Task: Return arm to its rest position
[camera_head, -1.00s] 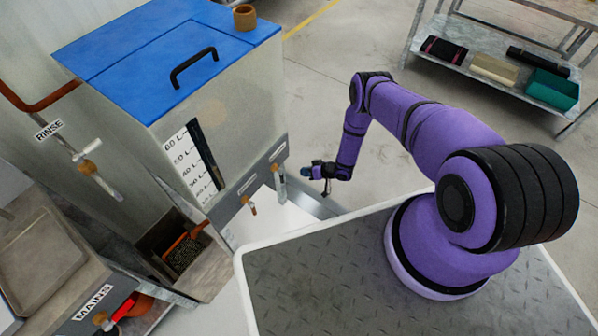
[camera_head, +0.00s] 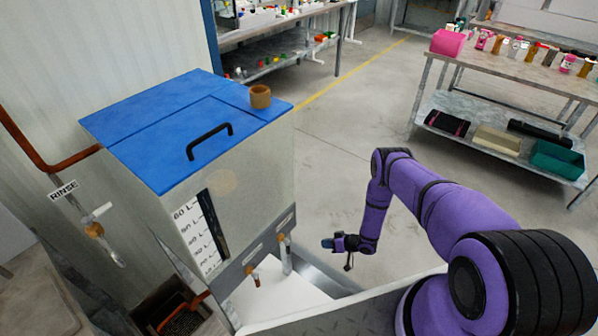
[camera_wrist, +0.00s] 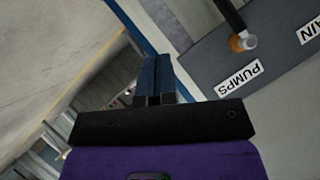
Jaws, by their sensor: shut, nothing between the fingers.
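My purple arm (camera_head: 430,200) reaches out from the lower right in the head view and bends down at its elbow. My gripper (camera_head: 328,243) is at its end, pointing left toward the tank's lower front, apart from it. In the wrist view the two blue fingers of my gripper (camera_wrist: 155,75) lie together, shut and empty. The grey tank (camera_head: 225,195) with a blue lid (camera_head: 165,120) and a litre scale stands to the left of my gripper.
Valve handles (camera_head: 285,255) stick out of the tank's front; in the wrist view a panel labelled PUMPS (camera_wrist: 238,78) is near. A workbench (camera_head: 510,65) with bottles and a lower shelf stands at the right back. The floor (camera_head: 335,165) between is clear.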

